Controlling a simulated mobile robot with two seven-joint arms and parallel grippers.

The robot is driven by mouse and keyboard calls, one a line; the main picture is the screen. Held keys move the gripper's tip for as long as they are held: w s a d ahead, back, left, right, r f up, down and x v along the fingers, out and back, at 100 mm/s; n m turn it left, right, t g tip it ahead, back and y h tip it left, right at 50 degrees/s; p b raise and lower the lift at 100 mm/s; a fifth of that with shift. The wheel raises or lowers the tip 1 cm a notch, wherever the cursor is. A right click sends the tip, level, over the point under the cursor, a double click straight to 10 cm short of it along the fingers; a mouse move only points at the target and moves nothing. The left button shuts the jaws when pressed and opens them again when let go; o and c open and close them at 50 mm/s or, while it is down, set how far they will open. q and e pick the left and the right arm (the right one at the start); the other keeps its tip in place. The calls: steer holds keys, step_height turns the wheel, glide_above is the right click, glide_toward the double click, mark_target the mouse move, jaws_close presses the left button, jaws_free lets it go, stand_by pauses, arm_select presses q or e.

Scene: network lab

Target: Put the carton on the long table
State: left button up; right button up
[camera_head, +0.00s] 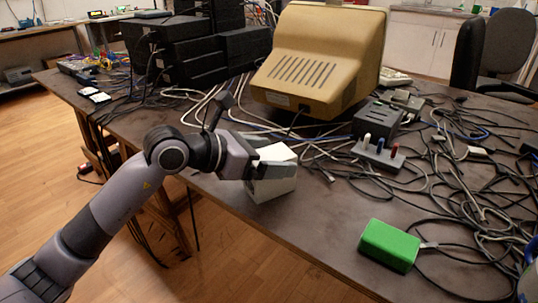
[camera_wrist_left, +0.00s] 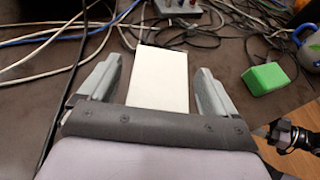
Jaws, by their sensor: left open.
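The white carton (camera_head: 272,186) stands on the long table (camera_head: 325,215) near its front edge. My left gripper (camera_head: 262,170) is at the carton with its jaws open. In the left wrist view the carton (camera_wrist_left: 160,78) lies between the two fingers (camera_wrist_left: 152,88), with a gap on each side. The carton's lower near part is hidden behind the gripper body there. A dark arm part, which looks like my right gripper (camera_wrist_left: 283,136), shows small at the lower right of the left wrist view; its jaws are unclear.
A green box (camera_head: 390,245) lies to the right on the table. A beige monitor (camera_head: 315,60) stands behind the carton, with black equipment (camera_head: 200,50) at the left. Cables and a switch box (camera_head: 378,155) crowd the right side. Bare tabletop lies between carton and green box.

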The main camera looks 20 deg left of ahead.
arm_select(q)
steer(key=v, duration=1.2)
steer(key=shift+r, duration=0.1)
